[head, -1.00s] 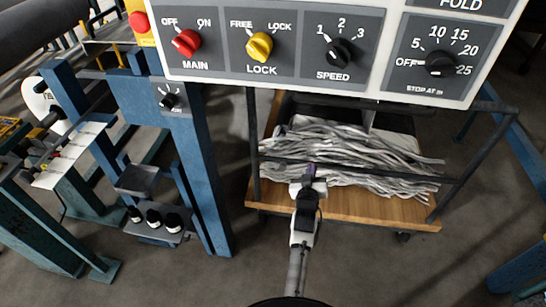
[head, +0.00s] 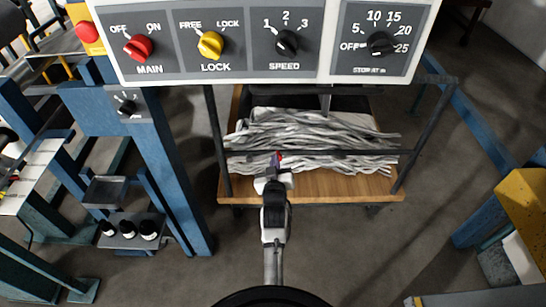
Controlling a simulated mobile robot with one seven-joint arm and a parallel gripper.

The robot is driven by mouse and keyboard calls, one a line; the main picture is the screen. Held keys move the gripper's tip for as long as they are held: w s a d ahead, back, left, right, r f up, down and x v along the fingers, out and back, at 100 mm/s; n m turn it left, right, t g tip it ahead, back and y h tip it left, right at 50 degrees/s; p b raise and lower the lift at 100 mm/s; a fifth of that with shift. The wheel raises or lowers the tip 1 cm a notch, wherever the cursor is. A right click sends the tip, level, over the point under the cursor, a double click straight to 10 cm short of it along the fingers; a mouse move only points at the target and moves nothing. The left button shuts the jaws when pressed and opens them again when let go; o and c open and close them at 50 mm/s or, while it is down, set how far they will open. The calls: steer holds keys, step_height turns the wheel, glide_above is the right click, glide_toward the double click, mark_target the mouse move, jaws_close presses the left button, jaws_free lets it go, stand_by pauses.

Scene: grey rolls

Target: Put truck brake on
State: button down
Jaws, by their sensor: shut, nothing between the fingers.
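The truck is a low cart with a wooden deck (head: 330,190) and a dark tube frame, loaded with a heap of grey strips (head: 310,140). It stands below the control panel. My gripper (head: 277,160) is shut and empty, with its tip over the front of the truck in front of the strips. A small red and purple patch shows at the tip; I cannot tell whether it is part of my gripper. Dark wheels show faintly under the deck's front edge. I cannot make out a brake on the truck.
The control panel (head: 262,68) with red, yellow and black knobs spans the top. A blue post (head: 172,170) with small shelves (head: 132,232) stands left. A yellow machine part (head: 525,205) is at the right. The floor before the truck is clear.

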steer(key=shift+s+r+b, duration=0.15)
steer(key=shift+s+b, duration=0.05)
steer(key=shift+s, duration=1.15)
steer(key=shift+s+r+b, duration=0.1)
steer(key=shift+s+b, duration=0.1)
steer(key=shift+s, duration=1.15)
